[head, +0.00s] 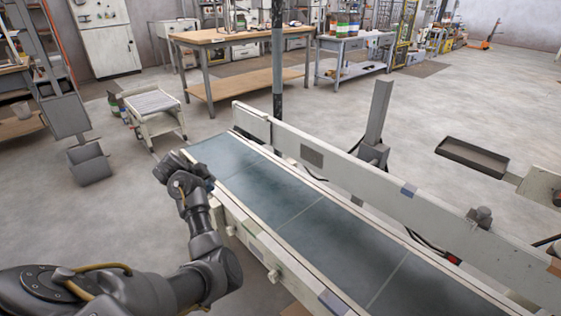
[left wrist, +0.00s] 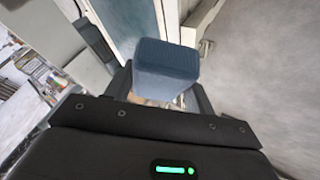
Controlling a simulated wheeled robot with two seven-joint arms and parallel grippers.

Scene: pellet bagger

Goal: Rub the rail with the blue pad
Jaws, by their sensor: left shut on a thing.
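My left gripper (head: 201,174) is at the far left end of the conveyor, beside the near rail (head: 252,232). It is shut on the blue pad (left wrist: 166,66), a rounded block that stands out between the fingers in the left wrist view. In the head view the pad is mostly hidden by the gripper. The pale near rail runs along the belt's near side; part of it also seems to show behind the pad in the left wrist view. I cannot tell whether the pad touches the rail. My right gripper is in neither view.
The dark belt (head: 300,213) lies between the near rail and a taller pale far guard (head: 370,188). A post (head: 278,60) stands behind the conveyor. A small white cart (head: 153,105) and a grey bin (head: 90,165) stand at left. Open floor surrounds them.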

